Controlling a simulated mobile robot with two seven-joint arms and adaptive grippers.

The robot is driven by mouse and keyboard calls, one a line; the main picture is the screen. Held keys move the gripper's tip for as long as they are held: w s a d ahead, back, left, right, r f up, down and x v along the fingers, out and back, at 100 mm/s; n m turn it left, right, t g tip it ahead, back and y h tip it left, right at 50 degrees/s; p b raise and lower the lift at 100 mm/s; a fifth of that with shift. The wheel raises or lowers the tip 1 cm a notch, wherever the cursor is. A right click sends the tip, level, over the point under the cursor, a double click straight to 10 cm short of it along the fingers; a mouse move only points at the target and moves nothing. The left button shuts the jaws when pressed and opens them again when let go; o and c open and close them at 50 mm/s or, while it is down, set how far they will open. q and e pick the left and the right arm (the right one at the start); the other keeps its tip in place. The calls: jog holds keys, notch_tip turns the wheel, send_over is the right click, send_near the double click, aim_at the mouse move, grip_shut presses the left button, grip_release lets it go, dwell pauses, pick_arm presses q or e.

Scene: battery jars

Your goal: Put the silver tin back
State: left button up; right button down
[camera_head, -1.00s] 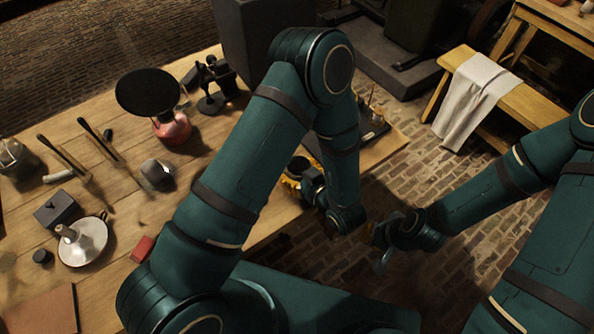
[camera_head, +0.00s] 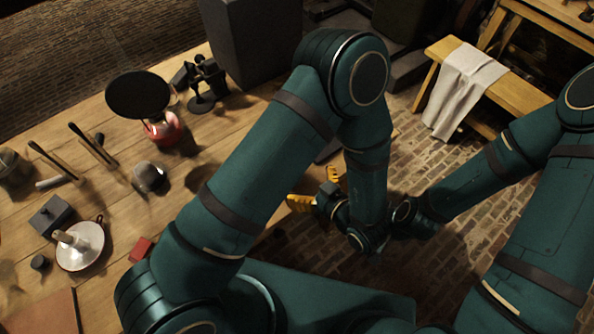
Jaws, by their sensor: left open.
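A small silvery, rounded object (camera_head: 149,176) stands on the wooden table, left of my left arm; I cannot tell whether it is the silver tin. My left gripper (camera_head: 315,189) is open, with yellow fingers spread and nothing seen between them. It is near the table's front edge, beyond my left forearm. My left arm crosses the middle of the view and hides part of the table. My right arm comes in from the right; its fingers are hidden behind my left wrist.
The table (camera_head: 105,206) holds a red lantern-like item (camera_head: 165,130) with a black disc (camera_head: 138,95), a black stand (camera_head: 205,85), a white candle dish (camera_head: 82,252), a dark box (camera_head: 50,215) and a red block (camera_head: 140,249). A bench with a white cloth (camera_head: 462,90) stands at the back right.

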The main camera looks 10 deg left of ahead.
pick_arm(q)
jog(key=shift+v, duration=1.7)
pick_arm(e)
jog(key=shift+w+r, duration=0.1)
jog(key=shift+r, duration=0.15)
